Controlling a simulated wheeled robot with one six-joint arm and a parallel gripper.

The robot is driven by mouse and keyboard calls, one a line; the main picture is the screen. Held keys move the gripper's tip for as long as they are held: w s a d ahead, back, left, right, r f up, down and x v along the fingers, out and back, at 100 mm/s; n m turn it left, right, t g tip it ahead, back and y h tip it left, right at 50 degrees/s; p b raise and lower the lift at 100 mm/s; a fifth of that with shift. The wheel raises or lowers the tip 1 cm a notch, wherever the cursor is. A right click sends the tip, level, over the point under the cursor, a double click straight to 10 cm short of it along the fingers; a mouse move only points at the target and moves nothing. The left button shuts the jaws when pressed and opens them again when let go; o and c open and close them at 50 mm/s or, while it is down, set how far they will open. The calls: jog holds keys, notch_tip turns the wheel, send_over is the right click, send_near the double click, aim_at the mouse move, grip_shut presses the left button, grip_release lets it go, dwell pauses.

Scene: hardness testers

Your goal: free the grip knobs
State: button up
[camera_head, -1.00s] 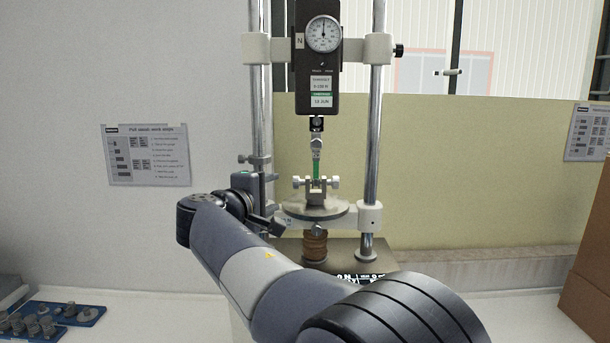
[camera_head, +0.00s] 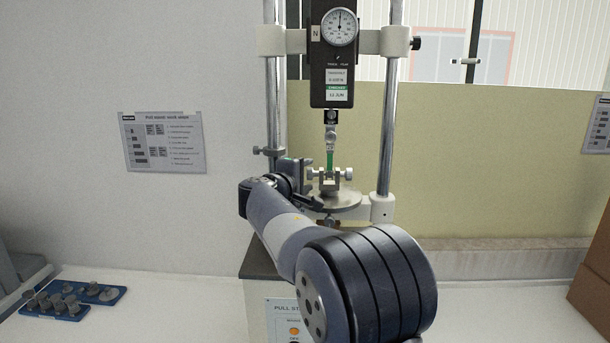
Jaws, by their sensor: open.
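The pull tester stands ahead with a dial gauge (camera_head: 340,27) on a dark force-gauge body. A green strip (camera_head: 330,158) hangs upright from the upper clamp (camera_head: 330,133) down into the lower grip. The lower grip has a grey grip knob on its left (camera_head: 311,174) and another on its right (camera_head: 347,174), above a round plate (camera_head: 334,200). My gripper (camera_head: 304,172) is at the left of the lower grip, close to the left knob; whether it touches cannot be told. It is open, and its fingers are partly hidden by my own wrist.
Two steel columns (camera_head: 390,130) flank the grip. A blue tray (camera_head: 75,300) with several grey metal parts lies at the lower left. Brown boxes (camera_head: 595,262) stand at the right edge. A printed sheet (camera_head: 163,141) hangs on the left wall. The white bench between is clear.

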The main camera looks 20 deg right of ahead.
jog(key=c, duration=1)
jog(key=b, duration=0.3)
jog(key=shift+f, duration=0.4)
jog(key=t+h+b, duration=0.1)
jog(key=b, duration=0.6)
jog(key=m+t+h+b, duration=0.1)
jog(key=b, duration=0.5)
jog(key=shift+f+m+h+b, duration=0.25)
jog(key=shift+m+h+b, duration=0.05)
jog(key=shift+h+b, duration=0.1)
jog(key=shift+r+t+h+b, duration=0.2)
jog(key=shift+t+h+b, duration=0.15)
jog(key=shift+b, duration=0.5)
jog(key=o, duration=1)
jog(key=shift+f, duration=0.2)
